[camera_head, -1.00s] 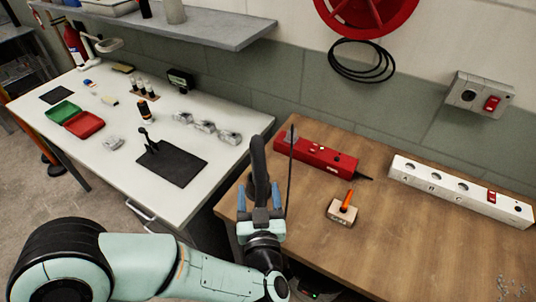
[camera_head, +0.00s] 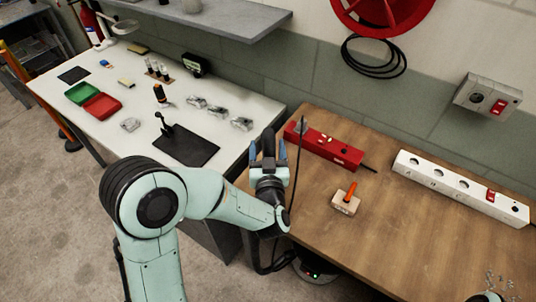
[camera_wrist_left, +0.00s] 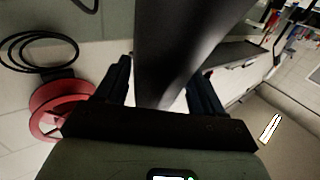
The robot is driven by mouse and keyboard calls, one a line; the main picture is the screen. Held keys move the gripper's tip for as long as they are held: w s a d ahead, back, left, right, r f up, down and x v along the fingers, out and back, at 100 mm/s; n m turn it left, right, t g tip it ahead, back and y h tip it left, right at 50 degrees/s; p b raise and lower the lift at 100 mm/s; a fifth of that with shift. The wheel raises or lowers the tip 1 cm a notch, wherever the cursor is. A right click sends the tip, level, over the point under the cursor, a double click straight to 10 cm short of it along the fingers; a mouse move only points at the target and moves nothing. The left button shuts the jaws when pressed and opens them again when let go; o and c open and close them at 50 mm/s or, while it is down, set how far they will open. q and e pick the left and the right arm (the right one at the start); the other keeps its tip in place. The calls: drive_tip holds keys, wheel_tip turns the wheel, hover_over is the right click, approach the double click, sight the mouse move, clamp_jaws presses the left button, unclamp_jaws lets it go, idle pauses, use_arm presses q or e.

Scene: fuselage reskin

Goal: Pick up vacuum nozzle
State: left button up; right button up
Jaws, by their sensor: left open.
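The vacuum nozzle appears to be the dark, tube-like piece (camera_head: 268,138) standing at the left edge of the wooden bench. In the left wrist view it shows as a broad dark grey body (camera_wrist_left: 170,50) running up between the fingers. My left gripper (camera_head: 269,151) is open, with its blue fingers on either side of this piece. Its dark fingers also show in the left wrist view (camera_wrist_left: 160,88). I cannot tell whether either finger touches the piece. Its lower end is hidden by the gripper. My right gripper is out of view.
A thin black upright rod (camera_head: 299,165) stands just right of the gripper. The wooden bench (camera_head: 420,235) holds a red power strip (camera_head: 325,146), a small block with an orange handle (camera_head: 346,200) and a white socket strip (camera_head: 460,187). The white table (camera_head: 135,145) is at left.

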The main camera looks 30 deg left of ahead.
use_arm(q)
drive_tip(key=x, duration=0.3)
drive_tip(key=shift+w, duration=0.15)
drive_tip(key=c, duration=1.1)
drive_tip(key=shift+r, duration=0.2)
